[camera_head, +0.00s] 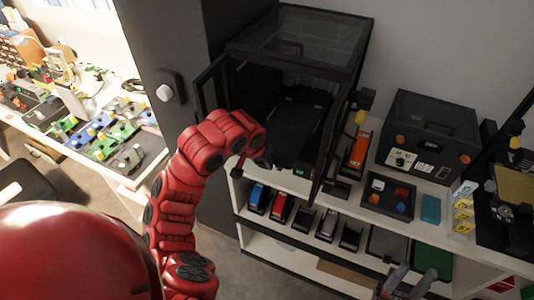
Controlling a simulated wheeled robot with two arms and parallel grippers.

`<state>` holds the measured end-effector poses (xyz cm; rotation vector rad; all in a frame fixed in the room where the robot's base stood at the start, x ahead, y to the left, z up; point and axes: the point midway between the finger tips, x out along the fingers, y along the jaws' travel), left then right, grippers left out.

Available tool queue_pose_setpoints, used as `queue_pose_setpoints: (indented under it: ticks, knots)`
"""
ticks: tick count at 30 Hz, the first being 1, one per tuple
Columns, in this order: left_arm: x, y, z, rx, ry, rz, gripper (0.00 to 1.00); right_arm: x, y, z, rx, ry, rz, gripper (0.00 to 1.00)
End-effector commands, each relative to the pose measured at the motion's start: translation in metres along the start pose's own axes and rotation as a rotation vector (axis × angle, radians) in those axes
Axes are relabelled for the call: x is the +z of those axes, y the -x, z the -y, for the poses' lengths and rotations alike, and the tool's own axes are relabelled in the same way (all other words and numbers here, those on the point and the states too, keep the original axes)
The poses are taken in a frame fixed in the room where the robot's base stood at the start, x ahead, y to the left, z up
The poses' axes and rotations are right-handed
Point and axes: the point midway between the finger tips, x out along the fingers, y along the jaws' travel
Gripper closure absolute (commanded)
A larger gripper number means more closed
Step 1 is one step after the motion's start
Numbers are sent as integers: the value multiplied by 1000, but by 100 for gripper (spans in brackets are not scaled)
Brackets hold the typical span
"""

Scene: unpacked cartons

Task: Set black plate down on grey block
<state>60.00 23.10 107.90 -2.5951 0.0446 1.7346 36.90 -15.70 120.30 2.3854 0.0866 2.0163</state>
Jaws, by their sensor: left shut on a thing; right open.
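A black plate (300,118) shows as a dark, flat slab inside the open black cabinet (298,38). My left gripper (264,158) is at the cabinet's front opening, by the plate's near left edge. It is shut, seemingly on the plate, but the contact is too dark and small to see clearly. I cannot make out the grey block; it may be hidden under the plate or in the cabinet's shadow. My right gripper (404,284) is at the bottom edge of the view, open and empty, in front of the lower shelf.
The cabinet's glazed door (212,88) stands open to the left, close to my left arm. Right of the cabinet are an orange item (358,148), a black tray (387,197) and a black control box (428,138). A lower shelf holds several small items. A cluttered workbench (145,176) stands at left.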

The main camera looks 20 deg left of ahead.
Motion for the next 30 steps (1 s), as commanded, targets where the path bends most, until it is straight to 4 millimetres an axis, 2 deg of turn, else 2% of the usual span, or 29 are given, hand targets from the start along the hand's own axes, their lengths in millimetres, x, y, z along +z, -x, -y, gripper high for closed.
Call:
queue_pose_setpoints:
  ticks: [14, 25, 30]
  knots:
    - [4, 2, 0, 1, 1, 0, 100, 0, 0, 0, 0, 0, 0, 57]
    - [-1, 16, 0, 0, 1, -1, 100, -3, -18, -1, 0, 0, 0, 57]
    - [-2, 17, 0, 0, 1, -1, 100, -3, -20, -1, 0, 0, 0, 57]
